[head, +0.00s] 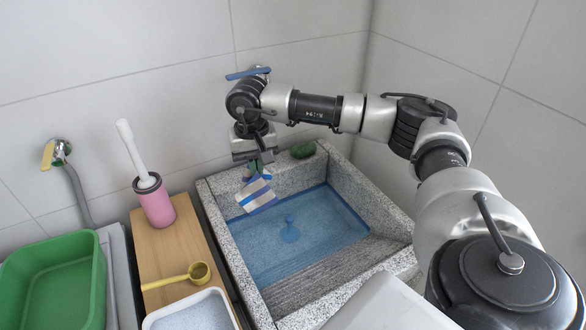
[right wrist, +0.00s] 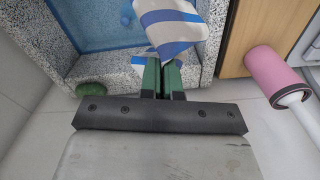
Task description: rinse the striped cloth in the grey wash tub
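The striped cloth (head: 257,196), white with blue stripes, hangs from my right gripper (head: 258,167) above the far left part of the grey wash tub (head: 213,206). The tub is speckled stone with blue water (head: 305,255) and a ridged slope at its near right. In the right wrist view the fingers of my right gripper (right wrist: 163,76) are shut on one end of the cloth (right wrist: 172,30). The cloth's lower end looks clear of the water, though the gap is hard to judge. My left gripper is not in view.
A green object (head: 303,149) lies on the tub's back rim. Left of the tub, a wooden board (head: 165,251) bears a pink holder (head: 157,206) with a white handle and a yellow scoop (head: 198,273). A green basin (head: 60,285) stands at the far left. Tiled walls close the back and right.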

